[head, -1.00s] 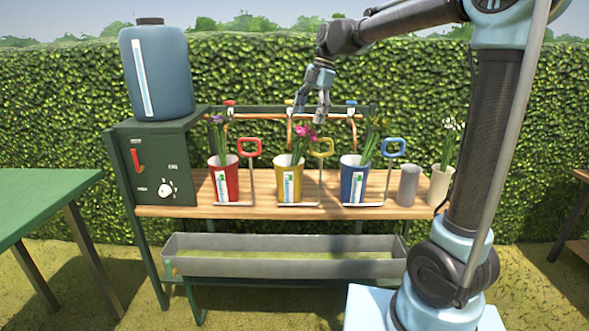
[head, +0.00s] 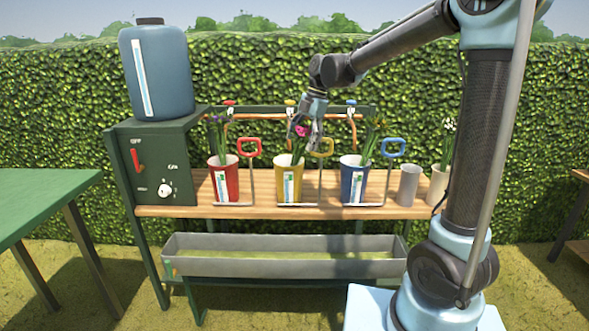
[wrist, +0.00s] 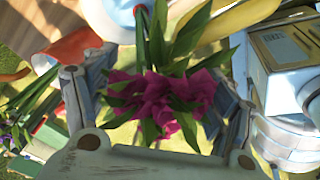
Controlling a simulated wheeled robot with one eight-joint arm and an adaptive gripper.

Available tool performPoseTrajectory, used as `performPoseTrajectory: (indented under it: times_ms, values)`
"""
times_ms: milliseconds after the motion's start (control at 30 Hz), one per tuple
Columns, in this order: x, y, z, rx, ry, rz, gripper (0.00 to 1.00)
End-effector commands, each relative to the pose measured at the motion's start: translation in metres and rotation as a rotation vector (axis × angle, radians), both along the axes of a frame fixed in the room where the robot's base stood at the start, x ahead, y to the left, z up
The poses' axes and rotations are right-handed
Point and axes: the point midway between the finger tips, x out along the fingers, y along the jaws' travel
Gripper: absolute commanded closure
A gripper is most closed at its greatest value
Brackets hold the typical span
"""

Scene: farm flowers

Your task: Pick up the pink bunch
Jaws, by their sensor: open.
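The pink bunch (head: 300,131) stands in the yellow bucket (head: 289,181) on the wooden bench. In the wrist view its magenta blooms (wrist: 165,100) and green leaves lie between the two fingers of my gripper (wrist: 155,95). The stems run up the picture between the fingers. My gripper (head: 304,134) is open and comes down over the bunch from above, partly hiding the blooms in the head view. The fingers do not appear closed on the stems.
A red bucket (head: 223,180) with purple flowers stands to the left and a blue bucket (head: 354,181) to the right. Hooked handles stand beside the buckets. A grey cup (head: 409,186) and a cream pot (head: 438,186) are farther right. A trough (head: 285,268) hangs below.

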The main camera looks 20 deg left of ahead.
Motion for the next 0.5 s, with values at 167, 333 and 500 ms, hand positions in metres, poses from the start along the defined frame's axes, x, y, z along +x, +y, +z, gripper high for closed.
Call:
performPoseTrajectory:
  times_ms: [167, 333, 500]
  values:
    - [0.0001, 0.0, 0.0003, 0.0, 0.0, 0.0, 0.3]
    - [0.0002, 0.0001, 0.0004, 0.0, 0.0, 0.0, 0.68]
    - [0.0001, 0.0001, 0.0005, 0.0, 0.0, 0.0, 1.0]
